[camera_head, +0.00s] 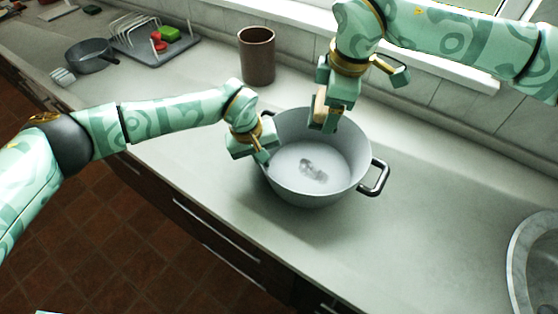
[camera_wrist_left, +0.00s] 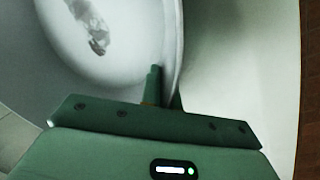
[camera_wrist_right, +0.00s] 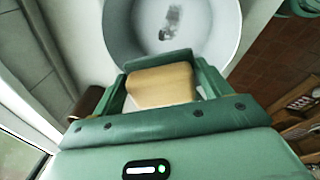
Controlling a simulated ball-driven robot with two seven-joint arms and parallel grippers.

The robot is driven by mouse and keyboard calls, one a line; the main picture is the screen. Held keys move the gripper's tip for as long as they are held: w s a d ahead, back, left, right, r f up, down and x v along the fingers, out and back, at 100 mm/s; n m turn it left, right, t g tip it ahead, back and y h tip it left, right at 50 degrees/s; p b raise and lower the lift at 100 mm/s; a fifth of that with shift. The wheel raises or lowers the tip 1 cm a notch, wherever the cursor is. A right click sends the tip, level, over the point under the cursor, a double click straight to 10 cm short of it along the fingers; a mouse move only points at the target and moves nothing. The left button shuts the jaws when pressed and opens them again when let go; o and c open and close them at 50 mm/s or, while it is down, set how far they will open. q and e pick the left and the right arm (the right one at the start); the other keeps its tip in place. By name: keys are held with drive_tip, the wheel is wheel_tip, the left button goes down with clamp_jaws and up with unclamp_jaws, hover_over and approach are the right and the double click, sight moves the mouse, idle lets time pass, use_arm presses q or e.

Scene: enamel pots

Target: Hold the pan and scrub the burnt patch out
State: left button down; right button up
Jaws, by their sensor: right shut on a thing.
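The pan (camera_head: 318,188) is a grey pot with a pale inside and dark loop handles, on the counter; its right handle (camera_head: 376,179) shows. A dark burnt patch (camera_head: 313,170) lies on its floor, also visible in the left wrist view (camera_wrist_left: 97,38) and right wrist view (camera_wrist_right: 170,22). My left gripper (camera_head: 262,151) is at the pan's left rim, fingers close together on either side of the wall. My right gripper (camera_head: 322,118) is shut on a tan scrubbing block (camera_wrist_right: 160,86), held above the pan's far side, apart from the patch.
A brown cup (camera_head: 257,56) stands behind the pan. A dark small pan (camera_head: 91,55) and a rack tray (camera_head: 150,42) with red and green things are at the far left. A round metal sink (camera_head: 530,262) is at the right. The counter in front is clear.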

sight(318, 121)
idle(0.5)
drive_tip(key=shift+s+a+f, duration=0.15)
drive_tip(key=shift+f, duration=0.1)
drive_tip(key=f, duration=0.1)
drive_tip(key=a+f, duration=0.2)
drive_tip(key=shift+s+f+n, duration=0.15)
drive_tip(key=shift+s+n, duration=0.05)
drive_tip(key=shift+n, duration=0.1)
drive_tip(key=w+f+n, duration=0.1)
drive_tip(key=f+n, duration=0.1)
drive_tip(key=f, duration=0.3)
drive_tip(key=w+a+f+n, duration=0.1)
drive_tip(key=f+n, duration=0.2)
drive_tip(key=f, duration=0.2)
drive_tip(key=w+f+n, duration=0.1)
drive_tip(key=f+n, duration=0.2)
drive_tip(key=f, duration=0.1)
drive_tip(key=shift+w+a+f+g, duration=0.2)
drive_tip(key=shift+w+f+g, duration=0.1)
drive_tip(key=shift+f+g, duration=0.1)
drive_tip(key=shift+f, duration=0.55)
